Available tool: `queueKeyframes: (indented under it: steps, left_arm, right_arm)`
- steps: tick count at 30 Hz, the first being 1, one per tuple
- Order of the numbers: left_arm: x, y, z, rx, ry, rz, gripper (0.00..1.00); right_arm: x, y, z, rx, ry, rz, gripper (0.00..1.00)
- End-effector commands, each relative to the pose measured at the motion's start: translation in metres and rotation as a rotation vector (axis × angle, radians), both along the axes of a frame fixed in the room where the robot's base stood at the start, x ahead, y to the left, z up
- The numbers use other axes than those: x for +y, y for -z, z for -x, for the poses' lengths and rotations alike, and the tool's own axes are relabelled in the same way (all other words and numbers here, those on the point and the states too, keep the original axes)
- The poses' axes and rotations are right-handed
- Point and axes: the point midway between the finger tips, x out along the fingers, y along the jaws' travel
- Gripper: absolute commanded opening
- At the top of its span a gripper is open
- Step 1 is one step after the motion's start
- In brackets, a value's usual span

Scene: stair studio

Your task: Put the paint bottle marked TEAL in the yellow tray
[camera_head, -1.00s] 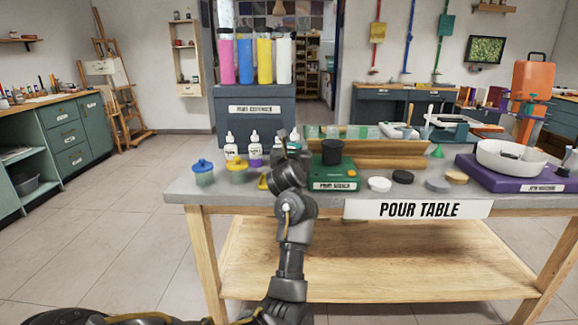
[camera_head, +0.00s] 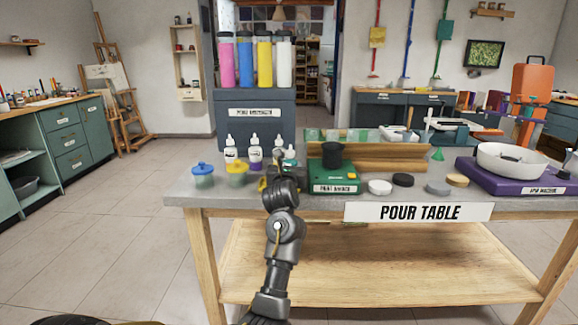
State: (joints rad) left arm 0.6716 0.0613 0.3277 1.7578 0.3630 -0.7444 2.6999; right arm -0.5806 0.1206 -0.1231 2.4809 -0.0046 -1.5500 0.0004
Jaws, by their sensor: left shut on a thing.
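My left gripper (camera_head: 272,172) is over the left part of the pour table, among the small paint bottles. It is shut on a paint bottle, mostly hidden behind the gripper and wrist. A white bottle with some teal (camera_head: 290,157) shows just right of the fingers; its marking is too small to read, and I cannot tell whether it is the held one. A white bottle (camera_head: 231,153) and a purple-marked bottle (camera_head: 255,158) stand to the left. A yellow bit (camera_head: 262,184) beside the gripper may be the tray, mostly hidden. My right gripper is not in view.
A purple machine (camera_head: 510,178) stands at right.

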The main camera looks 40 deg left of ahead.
Motion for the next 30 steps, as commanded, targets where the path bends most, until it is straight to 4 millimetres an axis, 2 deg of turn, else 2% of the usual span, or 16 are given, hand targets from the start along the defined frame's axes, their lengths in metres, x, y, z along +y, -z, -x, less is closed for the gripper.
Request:
queueKeyframes:
  steps: [8,9,13,23,26,30]
  left_arm:
    - [0.000,0.002,0.000,-0.001,0.000,-0.001,0.13]
    - [0.000,0.002,0.000,0.000,0.000,0.000,0.46]
    - [0.000,0.002,0.000,0.000,0.000,0.000,0.63]
    - [0.000,0.001,0.000,0.000,0.000,0.000,0.64]
    - [0.000,-0.002,0.000,0.001,0.000,-0.001,0.64]
    - [-0.015,0.000,0.021,-0.002,0.002,0.003,0.64]
  right_arm:
    - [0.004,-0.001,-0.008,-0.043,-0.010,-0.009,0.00]
    - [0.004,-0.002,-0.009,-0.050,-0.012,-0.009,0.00]
    - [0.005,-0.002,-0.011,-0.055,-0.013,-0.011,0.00]
    - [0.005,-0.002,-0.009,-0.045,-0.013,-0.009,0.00]
    - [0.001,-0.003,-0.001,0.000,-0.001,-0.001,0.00]
    - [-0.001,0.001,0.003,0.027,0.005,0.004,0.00]
